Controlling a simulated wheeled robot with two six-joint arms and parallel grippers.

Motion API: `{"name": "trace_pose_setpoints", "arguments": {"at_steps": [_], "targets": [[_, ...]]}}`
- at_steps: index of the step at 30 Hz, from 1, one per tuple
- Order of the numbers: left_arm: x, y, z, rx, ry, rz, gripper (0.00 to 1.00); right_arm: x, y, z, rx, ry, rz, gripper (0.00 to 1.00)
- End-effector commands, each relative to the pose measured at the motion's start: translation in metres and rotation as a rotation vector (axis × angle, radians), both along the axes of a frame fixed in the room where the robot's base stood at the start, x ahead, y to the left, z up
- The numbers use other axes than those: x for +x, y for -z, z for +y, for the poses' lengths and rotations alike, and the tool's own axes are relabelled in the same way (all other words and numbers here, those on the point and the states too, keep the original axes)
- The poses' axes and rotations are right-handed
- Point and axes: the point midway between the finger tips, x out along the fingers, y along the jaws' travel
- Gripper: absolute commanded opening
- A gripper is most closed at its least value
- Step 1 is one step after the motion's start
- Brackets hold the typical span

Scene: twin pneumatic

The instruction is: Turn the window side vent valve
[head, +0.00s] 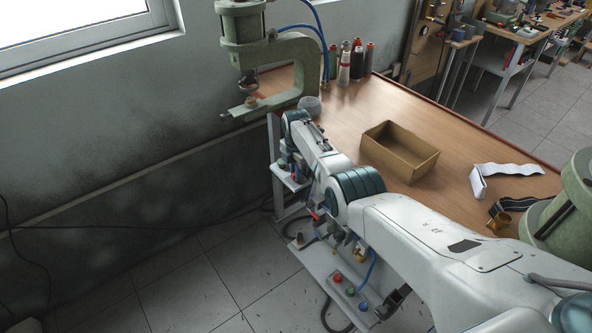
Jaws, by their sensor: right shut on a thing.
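My right arm reaches in from the lower right, past the front edge of the workbench. Its wrist is bent down near the window-side press (300,70). My right gripper (286,160) is small and partly hidden there, just above a small control box (291,179) with red buttons. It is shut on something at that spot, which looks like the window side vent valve. The valve's handle and its angle cannot be made out. My left gripper is not in view.
A lower panel (350,287) with coloured buttons, a blue hose and a brass fitting (359,255) sits below my forearm. An open cardboard box (400,150) and bottles (356,60) stand on the workbench (455,150). Another green press (570,205) stands at right. The floor at left is mostly clear.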

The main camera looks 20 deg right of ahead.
Motion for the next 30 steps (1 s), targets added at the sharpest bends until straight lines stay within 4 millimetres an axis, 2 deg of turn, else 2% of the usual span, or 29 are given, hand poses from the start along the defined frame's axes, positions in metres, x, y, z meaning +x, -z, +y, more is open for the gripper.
{"name": "trace_pose_setpoints", "arguments": {"at_steps": [11,12,14,15,25,30], "targets": [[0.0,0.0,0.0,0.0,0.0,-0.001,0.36,0.0,-0.001,0.0,0.001,-0.005,-0.002,0.0],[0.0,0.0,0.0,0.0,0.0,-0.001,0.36,0.0,-0.001,0.0,0.001,-0.005,-0.002,0.22],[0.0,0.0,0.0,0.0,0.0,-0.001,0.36,0.0,-0.001,0.0,0.0,-0.005,-0.001,0.34],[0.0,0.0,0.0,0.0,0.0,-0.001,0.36,0.0,-0.001,0.0,0.0,-0.004,-0.001,0.36],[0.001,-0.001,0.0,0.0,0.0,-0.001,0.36,0.001,-0.004,0.0,0.001,-0.003,-0.002,0.36],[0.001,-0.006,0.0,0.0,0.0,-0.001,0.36,0.001,-0.025,0.0,0.0,-0.003,-0.003,0.36]]}}
